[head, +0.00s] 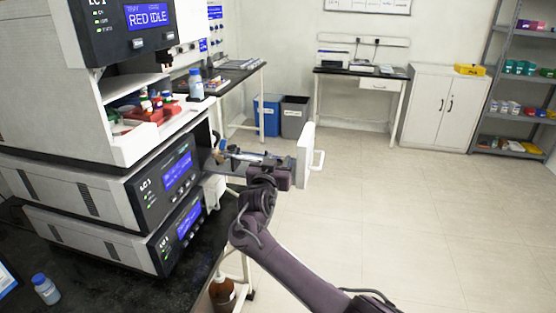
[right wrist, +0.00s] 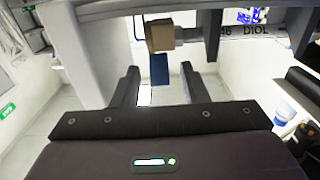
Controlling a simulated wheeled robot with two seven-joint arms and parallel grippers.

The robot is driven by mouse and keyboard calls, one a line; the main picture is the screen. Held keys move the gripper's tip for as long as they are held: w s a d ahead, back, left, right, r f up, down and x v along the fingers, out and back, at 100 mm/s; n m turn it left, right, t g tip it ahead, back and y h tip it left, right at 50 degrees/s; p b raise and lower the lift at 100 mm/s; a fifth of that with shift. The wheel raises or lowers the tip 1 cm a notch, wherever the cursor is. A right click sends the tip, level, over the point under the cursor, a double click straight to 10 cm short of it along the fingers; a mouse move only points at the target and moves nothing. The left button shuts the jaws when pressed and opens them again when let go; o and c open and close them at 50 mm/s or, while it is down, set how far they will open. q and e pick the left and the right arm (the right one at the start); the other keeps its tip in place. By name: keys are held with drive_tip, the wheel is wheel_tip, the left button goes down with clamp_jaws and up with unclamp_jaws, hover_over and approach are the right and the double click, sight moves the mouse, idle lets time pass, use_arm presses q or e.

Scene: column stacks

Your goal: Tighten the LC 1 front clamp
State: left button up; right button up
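The LC 1 module (head: 165,180) is a white and dark unit with a lit blue screen, in the middle of the stack at left in the head view. My right gripper (head: 232,156) reaches in between the module and the door, beside small metallic and blue parts. In the right wrist view its two dark fingers (right wrist: 158,85) are apart with a gap between. A tan block (right wrist: 160,36) shows just beyond them. I cannot tell for sure which part is the front clamp. My left gripper is not in view.
A similar unit (head: 185,222) sits below on the dark bench (head: 110,290). A blue-capped bottle (head: 45,289) stands at the bench front; a tray level with red items (head: 150,112) is above. Blue (head: 268,114) and grey bins (head: 293,117) stand behind. The floor right is clear.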

drive_tip(key=shift+w+d, duration=0.1)
drive_tip(key=shift+w, duration=0.35)
drive_tip(key=shift+c, duration=0.3)
clamp_jaws()
drive_tip(key=shift+w+d+r+g+p, duration=0.15)
drive_tip(key=shift+r+g+p, duration=0.35)
drive_tip(key=shift+p, duration=0.3)
drive_tip(key=shift+w+r+g+y+p, duration=0.1)
drive_tip(key=shift+g+y+p, duration=0.2)
drive_tip(key=shift+g+p, duration=0.15)
drive_tip(key=shift+w+g+y+p, duration=0.3)
drive_tip(key=shift+g+p, duration=0.05)
drive_tip(key=shift+g, duration=0.5)
drive_tip(key=shift+w+d+g, duration=0.1)
drive_tip(key=shift+g, duration=0.2)
